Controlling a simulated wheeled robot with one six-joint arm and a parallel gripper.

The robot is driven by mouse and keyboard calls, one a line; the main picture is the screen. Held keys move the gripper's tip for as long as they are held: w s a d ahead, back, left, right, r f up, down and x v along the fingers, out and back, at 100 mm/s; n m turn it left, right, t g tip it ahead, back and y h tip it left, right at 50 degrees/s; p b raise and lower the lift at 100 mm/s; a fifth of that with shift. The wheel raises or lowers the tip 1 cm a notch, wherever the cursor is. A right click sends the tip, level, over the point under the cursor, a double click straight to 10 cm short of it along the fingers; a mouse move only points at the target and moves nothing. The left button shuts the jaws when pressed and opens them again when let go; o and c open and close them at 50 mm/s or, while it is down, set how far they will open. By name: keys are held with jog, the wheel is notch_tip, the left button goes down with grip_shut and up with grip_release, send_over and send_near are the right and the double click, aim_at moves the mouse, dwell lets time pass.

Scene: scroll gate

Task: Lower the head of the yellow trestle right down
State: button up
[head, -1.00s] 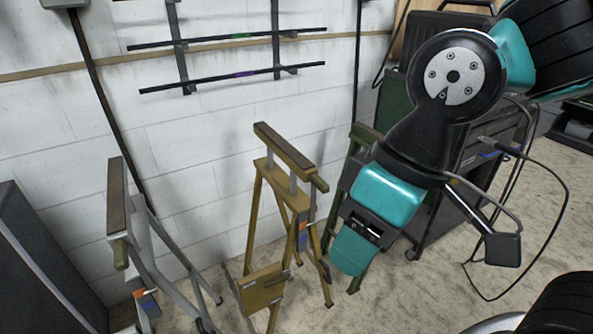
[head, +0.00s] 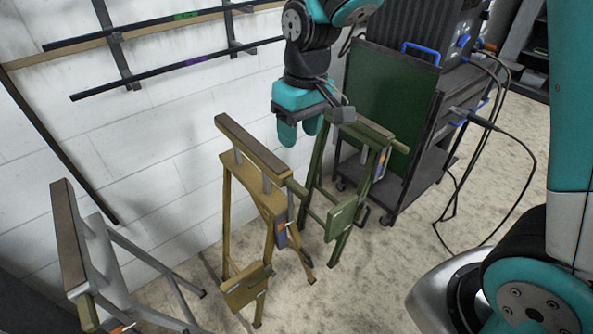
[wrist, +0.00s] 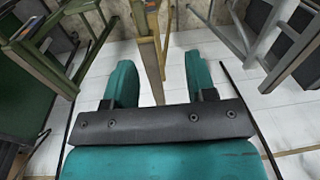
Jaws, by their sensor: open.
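The yellow trestle (head: 262,209) stands upright on the floor in the middle of the head view. Its brown-topped head (head: 250,146) is raised above the frame on posts. My gripper (head: 302,130) is open, above and just behind the right part of this head, fingers pointing down. In the wrist view my gripper's fingers (wrist: 159,82) are apart, and a brown-topped beam (wrist: 149,45) with yellow legs beside it lies between and beyond them. I cannot tell whether the fingers touch it.
A green trestle (head: 342,205) stands close on the right and a grey trestle (head: 120,270) on the left. A dark cart (head: 412,150) with cables is behind the green one. The white wall (head: 140,150) carries racks of bars.

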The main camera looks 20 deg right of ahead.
jog(key=h+p, duration=0.1)
send_near(297, 186)
jog(key=shift+m, duration=0.3)
notch_tip(297, 186, down, 10)
jog(key=p, duration=0.2)
jog(key=shift+w+r+p, duration=0.1)
jog(key=shift+w+p, duration=0.05)
jog(key=shift+p, duration=0.25)
jog(key=shift+c, duration=0.2)
